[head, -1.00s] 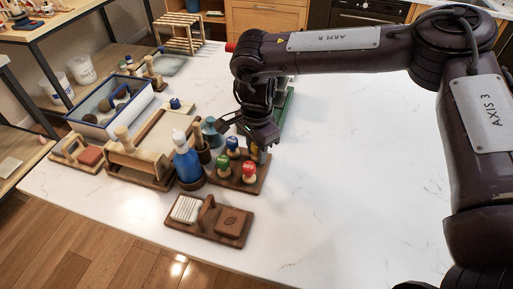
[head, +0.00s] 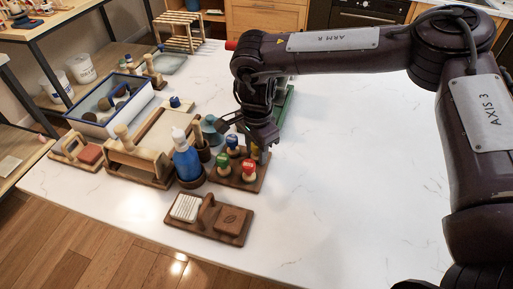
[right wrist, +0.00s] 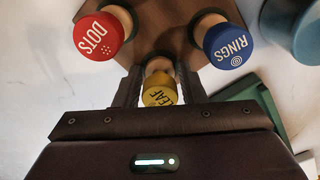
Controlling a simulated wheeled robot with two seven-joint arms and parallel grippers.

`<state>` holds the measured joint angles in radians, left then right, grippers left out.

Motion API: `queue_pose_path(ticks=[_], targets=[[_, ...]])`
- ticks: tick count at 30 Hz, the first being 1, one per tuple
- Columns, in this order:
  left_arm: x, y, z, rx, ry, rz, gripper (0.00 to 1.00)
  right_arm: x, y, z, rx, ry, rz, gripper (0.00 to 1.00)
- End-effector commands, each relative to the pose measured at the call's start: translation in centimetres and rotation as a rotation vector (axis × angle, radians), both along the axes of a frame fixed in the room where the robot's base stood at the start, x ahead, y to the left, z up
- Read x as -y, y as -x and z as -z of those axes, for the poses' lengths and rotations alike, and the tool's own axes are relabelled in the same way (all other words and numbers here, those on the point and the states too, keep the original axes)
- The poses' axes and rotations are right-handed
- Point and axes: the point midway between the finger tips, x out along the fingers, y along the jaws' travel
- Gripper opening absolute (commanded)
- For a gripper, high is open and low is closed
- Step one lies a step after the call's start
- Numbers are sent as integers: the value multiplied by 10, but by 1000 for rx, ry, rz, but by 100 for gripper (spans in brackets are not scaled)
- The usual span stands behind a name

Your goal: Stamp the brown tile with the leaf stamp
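The leaf stamp has a yellow cap (right wrist: 160,92) marked LEAF and a pale wooden neck. It stands in the wooden stamp rack (head: 222,179). My right gripper (head: 250,140) is down over the rack, with its fingers on both sides of the leaf stamp in the right wrist view (right wrist: 160,82); whether they press on it is unclear. A brown square tile (head: 232,219) with a faint dark mark lies on the right of a wooden holder (head: 205,233) at the table's front. My left gripper is not in view.
A red DOTS stamp (right wrist: 100,38) and a blue RINGS stamp (right wrist: 228,45) stand close to my fingers; a green one (head: 224,168) is in the rack too. A blue bottle (head: 187,162) stands left of the rack. The table's right side is clear.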

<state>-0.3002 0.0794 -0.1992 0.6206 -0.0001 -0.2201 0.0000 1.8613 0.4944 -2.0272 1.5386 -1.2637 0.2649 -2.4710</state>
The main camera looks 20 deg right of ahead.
Motion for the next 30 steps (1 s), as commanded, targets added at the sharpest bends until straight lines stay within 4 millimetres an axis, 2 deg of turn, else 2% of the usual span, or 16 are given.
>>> queue_pose_path(ticks=[1, 4, 14, 24, 30], targets=[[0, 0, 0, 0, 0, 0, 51, 0, 0, 0, 0, 0, 0, 44], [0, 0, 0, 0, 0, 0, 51, 0, 0, 0, 0, 0, 0, 55], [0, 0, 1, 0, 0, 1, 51, 0, -1, -5, 2, -1, 0, 55], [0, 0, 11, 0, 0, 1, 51, 0, -1, -58, 4, 0, 0, 55], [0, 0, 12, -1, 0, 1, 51, 0, 0, -76, 0, 1, 0, 55]])
